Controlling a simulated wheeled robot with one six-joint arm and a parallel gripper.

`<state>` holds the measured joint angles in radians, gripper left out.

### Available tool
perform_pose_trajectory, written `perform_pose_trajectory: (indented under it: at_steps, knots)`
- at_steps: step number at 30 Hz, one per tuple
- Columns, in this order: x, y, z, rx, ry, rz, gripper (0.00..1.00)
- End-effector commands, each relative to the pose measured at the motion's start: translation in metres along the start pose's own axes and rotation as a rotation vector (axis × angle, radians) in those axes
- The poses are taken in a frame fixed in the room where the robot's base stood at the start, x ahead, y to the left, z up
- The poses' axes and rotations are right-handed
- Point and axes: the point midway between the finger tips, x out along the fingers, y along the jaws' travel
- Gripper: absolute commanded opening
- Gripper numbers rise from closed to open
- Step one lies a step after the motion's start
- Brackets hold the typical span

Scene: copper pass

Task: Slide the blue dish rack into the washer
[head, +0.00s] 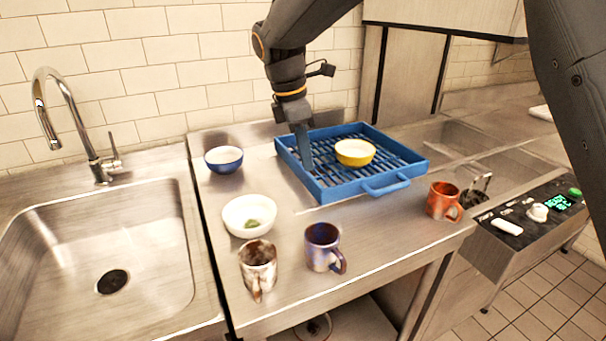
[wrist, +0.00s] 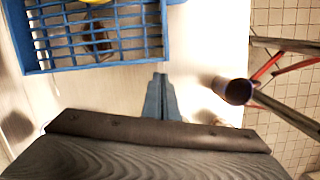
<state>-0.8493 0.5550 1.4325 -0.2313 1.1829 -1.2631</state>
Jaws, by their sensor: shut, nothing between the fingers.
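The blue dish rack (head: 322,192) sits on the steel counter, with a yellow bowl (head: 355,153) inside it and a loop handle on its near right side. In the wrist view the rack (wrist: 95,62) fills the upper left. My gripper (head: 306,168) points down by the rack's left wall. In the wrist view the gripper's fingertips (wrist: 160,76) are together and empty, just outside a rack corner; I cannot tell whether they touch it. The washer (head: 480,160) is right of the rack, its hood (head: 440,32) raised above the bay.
A blue bowl (head: 223,159), a white bowl (head: 248,215) and several mugs, including an orange mug (head: 444,202) near the rack's handle, stand on the counter. A sink (head: 110,240) lies left. A control panel (head: 530,212) is at the washer's front.

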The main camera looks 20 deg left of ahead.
Motion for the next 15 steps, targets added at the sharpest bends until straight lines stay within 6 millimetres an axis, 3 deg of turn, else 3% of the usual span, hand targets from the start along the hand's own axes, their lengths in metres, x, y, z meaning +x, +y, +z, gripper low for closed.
perform_pose_trajectory:
  at_steps: [1,3,6,11,15]
  knots:
    - [-0.010,0.007,-0.021,-0.074,-0.008,0.010,0.00]
    - [-0.020,0.013,-0.040,-0.152,-0.019,0.018,0.00]
    - [-0.027,0.016,-0.054,-0.215,-0.028,0.023,0.00]
    - [-0.017,0.017,-0.057,-0.233,-0.030,0.022,0.00]
    - [0.006,0.017,-0.056,-0.232,-0.030,0.021,0.00]
